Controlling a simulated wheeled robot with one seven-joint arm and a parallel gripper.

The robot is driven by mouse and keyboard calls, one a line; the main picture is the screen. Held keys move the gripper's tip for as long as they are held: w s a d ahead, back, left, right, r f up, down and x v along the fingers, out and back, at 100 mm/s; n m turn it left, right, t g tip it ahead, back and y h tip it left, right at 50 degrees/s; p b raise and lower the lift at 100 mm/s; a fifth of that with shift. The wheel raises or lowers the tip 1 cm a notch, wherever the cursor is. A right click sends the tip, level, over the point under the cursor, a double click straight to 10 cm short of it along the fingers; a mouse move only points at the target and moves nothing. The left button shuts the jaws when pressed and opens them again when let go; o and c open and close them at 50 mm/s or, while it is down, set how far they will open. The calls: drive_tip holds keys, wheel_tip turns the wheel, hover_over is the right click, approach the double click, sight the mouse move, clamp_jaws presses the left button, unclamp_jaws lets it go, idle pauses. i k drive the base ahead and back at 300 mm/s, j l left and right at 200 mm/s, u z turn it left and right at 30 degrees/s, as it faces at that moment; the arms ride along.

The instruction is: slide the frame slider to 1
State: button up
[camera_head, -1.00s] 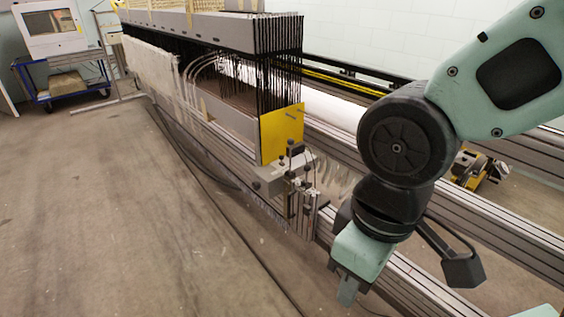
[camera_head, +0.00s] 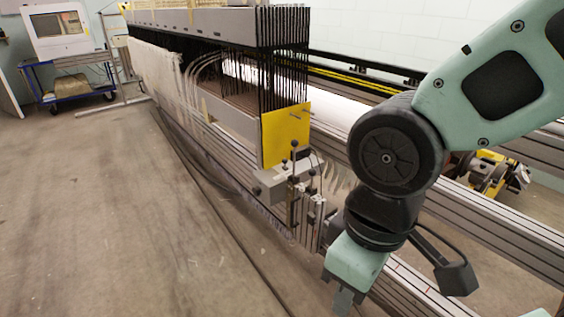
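The warp threading machine has a grey and black block of upright frames (camera_head: 285,70) with a yellow end plate (camera_head: 286,134). Below the plate is a grey mechanism (camera_head: 280,182) with dark knobbed rods (camera_head: 294,158). I cannot make out which part is the frame slider, nor a mark for 1. My gripper (camera_head: 343,299) points down at the bottom of the picture, to the right of and nearer than the mechanism. A gap shows between them in the picture. Its fingers are cut by the lower edge, and their opening is unclear.
Long grey rails (camera_head: 480,230) run behind and beneath my arm. The concrete floor (camera_head: 90,210) at left is clear, apart from a dark cable or strip along the machine.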

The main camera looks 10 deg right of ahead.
sight(284, 160)
drive_tip(key=i+j+z, duration=0.1)
drive_tip(key=i, duration=0.5)
drive_tip(key=i+j, duration=0.15)
drive_tip(key=i, duration=0.45)
drive_tip(key=i+j+z, duration=0.15)
drive_tip(key=i, duration=0.45)
